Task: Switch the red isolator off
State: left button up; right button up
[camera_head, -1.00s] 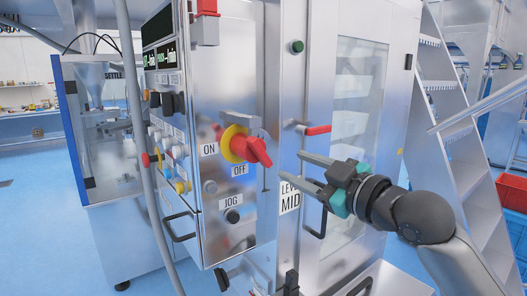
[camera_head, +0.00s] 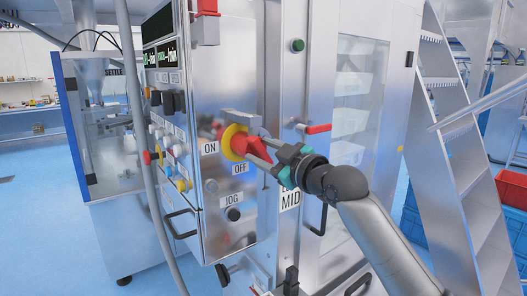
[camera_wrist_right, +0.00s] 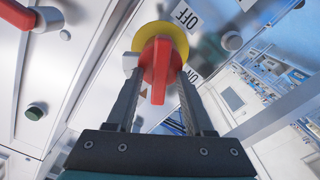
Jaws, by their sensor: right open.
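The red isolator handle (camera_head: 249,147) sits on a yellow round plate (camera_head: 229,138) on the steel control panel. In the head view an ON label (camera_head: 209,148) is to its left and an OFF label (camera_head: 241,168) below it. The handle slants toward the lower right. My right gripper (camera_head: 256,146) is open at the handle, its fingers partly covering it. In the right wrist view the red handle (camera_wrist_right: 160,72) stands between the two fingers, with a visible gap at least near its lower end. Fingertip contact is unclear. My left gripper is not in view.
A red-handled lever (camera_head: 317,129) is on the cabinet to the right of the isolator. A JOG knob (camera_head: 233,214) is below it, and several buttons are on the panel's left face. A grey hose (camera_head: 143,150) hangs in front. Metal stairs (camera_head: 455,140) stand at right.

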jog(key=shift+c, duration=0.3)
grip_shut()
dwell(0.3)
